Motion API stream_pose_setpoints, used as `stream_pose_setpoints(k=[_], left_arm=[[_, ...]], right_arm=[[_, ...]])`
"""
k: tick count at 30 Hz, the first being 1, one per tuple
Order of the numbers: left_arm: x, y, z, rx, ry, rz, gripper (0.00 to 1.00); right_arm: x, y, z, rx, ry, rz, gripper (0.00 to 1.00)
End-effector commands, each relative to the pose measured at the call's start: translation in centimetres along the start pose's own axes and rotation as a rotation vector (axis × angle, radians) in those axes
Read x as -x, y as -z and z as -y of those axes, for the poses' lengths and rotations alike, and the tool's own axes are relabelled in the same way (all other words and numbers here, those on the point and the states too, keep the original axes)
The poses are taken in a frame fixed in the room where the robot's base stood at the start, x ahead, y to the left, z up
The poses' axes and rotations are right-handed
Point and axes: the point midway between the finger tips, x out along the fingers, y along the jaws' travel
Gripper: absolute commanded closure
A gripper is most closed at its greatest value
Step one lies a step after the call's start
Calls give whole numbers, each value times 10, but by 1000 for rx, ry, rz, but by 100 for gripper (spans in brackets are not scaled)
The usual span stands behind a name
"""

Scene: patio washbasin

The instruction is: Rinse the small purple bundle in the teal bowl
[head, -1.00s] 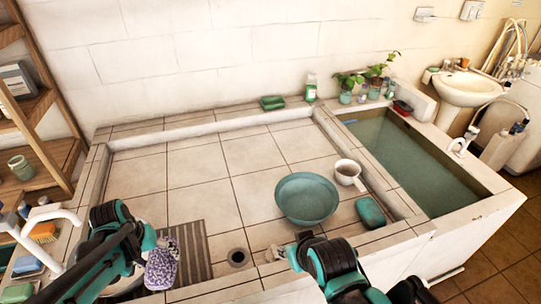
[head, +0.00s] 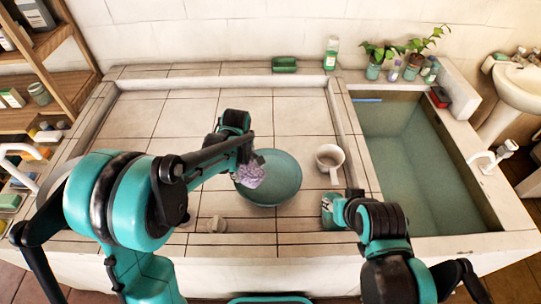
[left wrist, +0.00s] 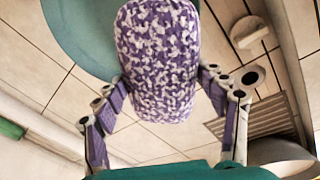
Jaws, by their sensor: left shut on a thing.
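The small purple bundle (head: 250,175), purple and white patterned, is held in my left gripper (head: 247,158). In the head view it overlaps the left part of the teal bowl (head: 285,180); how high it is over the bowl is hard to tell. In the left wrist view the bundle (left wrist: 157,65) fills the middle between the two fingers, and the bowl (left wrist: 70,35) shows behind it at upper left. My right gripper (head: 338,203) is low at the right front of the bowl, by a teal oval thing (head: 327,212). Its fingers are too small to read.
A white handled pot (head: 330,158) stands right of the bowl. A water-filled trough (head: 415,170) lies farther right behind a raised tiled edge. A small pale block (head: 212,224) lies at the front. The tiled floor left and behind the bowl is clear.

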Motion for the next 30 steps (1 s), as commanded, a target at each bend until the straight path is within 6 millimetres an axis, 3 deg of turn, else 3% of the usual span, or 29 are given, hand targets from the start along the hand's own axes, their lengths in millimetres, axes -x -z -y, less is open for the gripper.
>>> stream_pose_setpoints(k=[6,12,22,30], left_arm=[[-7,-34,-48,426,43,-63,54],[-12,-54,-70,670,68,-97,54],[-22,-60,-73,736,74,-105,54],[-46,-62,-70,735,74,-105,54]], right_arm=[[8,6,0,0,0,0,60],[11,8,0,0,0,0,60],[7,5,0,0,0,0,60],[-6,-4,0,0,0,0,60]])
